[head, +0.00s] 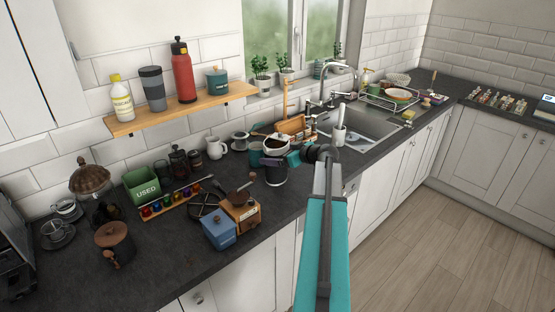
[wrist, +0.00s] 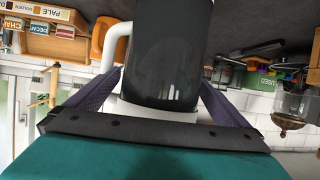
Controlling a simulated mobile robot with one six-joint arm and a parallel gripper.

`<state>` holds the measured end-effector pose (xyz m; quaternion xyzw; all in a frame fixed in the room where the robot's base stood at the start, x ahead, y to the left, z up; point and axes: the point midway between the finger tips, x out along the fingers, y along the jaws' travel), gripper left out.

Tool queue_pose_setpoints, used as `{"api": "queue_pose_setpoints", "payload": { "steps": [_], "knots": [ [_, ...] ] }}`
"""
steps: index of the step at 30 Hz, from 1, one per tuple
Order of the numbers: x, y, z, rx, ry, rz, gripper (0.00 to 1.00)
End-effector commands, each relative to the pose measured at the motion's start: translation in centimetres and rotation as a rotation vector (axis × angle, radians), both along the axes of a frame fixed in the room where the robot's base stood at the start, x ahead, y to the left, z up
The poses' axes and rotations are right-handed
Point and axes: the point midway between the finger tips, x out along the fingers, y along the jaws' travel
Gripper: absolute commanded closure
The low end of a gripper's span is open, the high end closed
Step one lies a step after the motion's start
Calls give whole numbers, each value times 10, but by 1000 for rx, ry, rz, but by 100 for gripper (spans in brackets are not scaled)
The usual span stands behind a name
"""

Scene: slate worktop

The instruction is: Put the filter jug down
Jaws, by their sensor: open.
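The filter jug (head: 276,178) stands upright on the worktop, with a dark body and a pale top. In the wrist view, which is upside down, its dark body (wrist: 165,50) fills the middle, with a white handle at left and a white upper part near my gripper. My gripper (head: 280,161) is at the jug's upper part. In the wrist view my gripper's two fingers (wrist: 155,90) are spread, one on each side of the jug. The jug's base is out of the wrist view.
The slate worktop (head: 150,265) is crowded around the jug. A wooden grinder (head: 243,214) and a blue box (head: 219,231) stand at front left. White mugs (head: 216,148) stand behind left. The sink (head: 365,125) lies to the right. A shelf (head: 180,112) with bottles hangs above.

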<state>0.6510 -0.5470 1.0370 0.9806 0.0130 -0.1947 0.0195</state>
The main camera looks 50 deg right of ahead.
Motion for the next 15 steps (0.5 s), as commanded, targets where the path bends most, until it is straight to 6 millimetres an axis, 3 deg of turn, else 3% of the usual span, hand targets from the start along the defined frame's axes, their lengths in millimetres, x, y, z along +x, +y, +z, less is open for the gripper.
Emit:
{"api": "queue_pose_setpoints", "payload": {
  "steps": [10, 15],
  "knots": [
    [0, 1, 0, 0, 0, 1, 2],
    [0, 1, 0, 0, 0, 1, 30]
  ]
}}
